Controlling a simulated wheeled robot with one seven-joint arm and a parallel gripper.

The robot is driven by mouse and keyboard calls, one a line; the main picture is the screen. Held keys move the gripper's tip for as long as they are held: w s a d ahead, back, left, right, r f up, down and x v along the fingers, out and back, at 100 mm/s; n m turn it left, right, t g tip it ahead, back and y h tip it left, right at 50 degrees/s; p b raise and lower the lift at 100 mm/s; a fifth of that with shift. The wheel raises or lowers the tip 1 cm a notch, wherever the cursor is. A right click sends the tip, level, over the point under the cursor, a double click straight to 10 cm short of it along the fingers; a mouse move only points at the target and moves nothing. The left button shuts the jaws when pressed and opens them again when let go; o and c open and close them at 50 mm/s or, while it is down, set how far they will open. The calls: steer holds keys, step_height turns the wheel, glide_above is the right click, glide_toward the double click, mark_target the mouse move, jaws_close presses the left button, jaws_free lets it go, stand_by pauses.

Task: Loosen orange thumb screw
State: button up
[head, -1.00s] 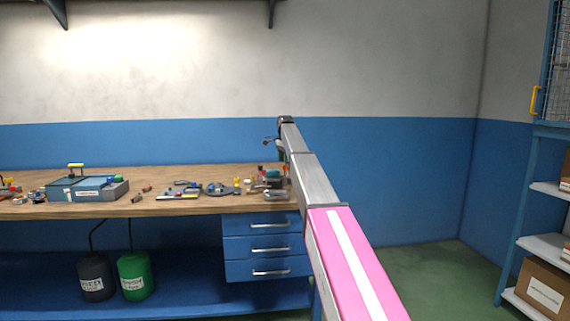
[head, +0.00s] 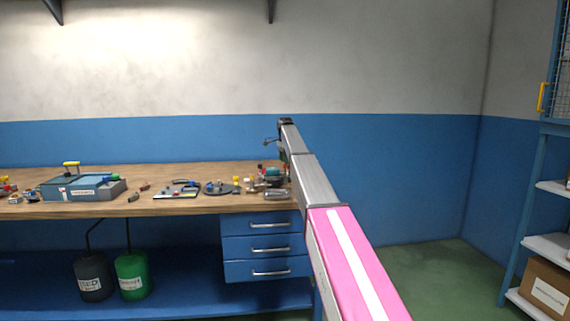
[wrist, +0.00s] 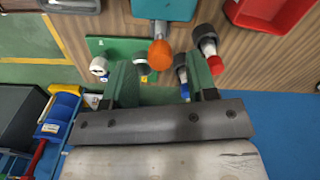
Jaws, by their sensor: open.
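In the head view my arm reaches over the right end of the bench, where the gripper is too small to make out.
Close by in the wrist view are a green plate (wrist: 97,45), a black-and-red knob (wrist: 208,42) and a red tray (wrist: 266,12). The wooden bench (head: 150,206) carries several other fixtures leftward.

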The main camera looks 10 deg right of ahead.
steer(key=shift+f, duration=0.9)
steer(key=c, duration=0.9)
